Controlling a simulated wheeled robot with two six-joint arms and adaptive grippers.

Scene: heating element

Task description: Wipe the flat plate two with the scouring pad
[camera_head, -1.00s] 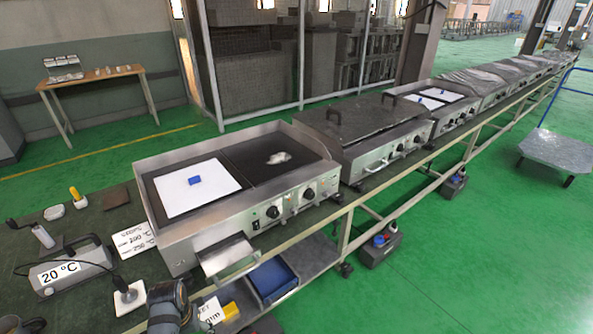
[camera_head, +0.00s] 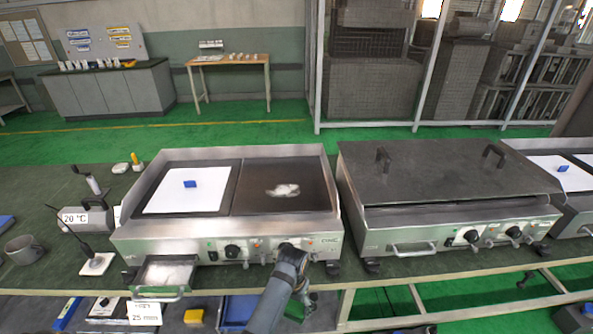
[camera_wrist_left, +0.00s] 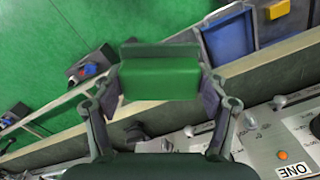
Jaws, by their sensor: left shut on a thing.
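My left gripper (camera_head: 303,300) is low in front of the nearest griddle in the head view. In the left wrist view it is shut on a green scouring pad (camera_wrist_left: 160,78), held between its two fingers. Part of the pad also shows in the head view (camera_head: 295,311), partly behind my arm. The dark flat plate on the right half of the griddle (camera_head: 257,200) bears a white smear (camera_head: 283,190). I take it as flat plate two. The pad is apart from it, in front of and below it. My right gripper is not in view.
A white sheet (camera_head: 165,202) with a blue block (camera_head: 190,184) lies on the left plate. A drip tray (camera_head: 165,272) sticks out at the front left. A lidded griddle (camera_head: 450,180) stands to the right. A blue bin (camera_head: 237,310) is on the lower shelf.

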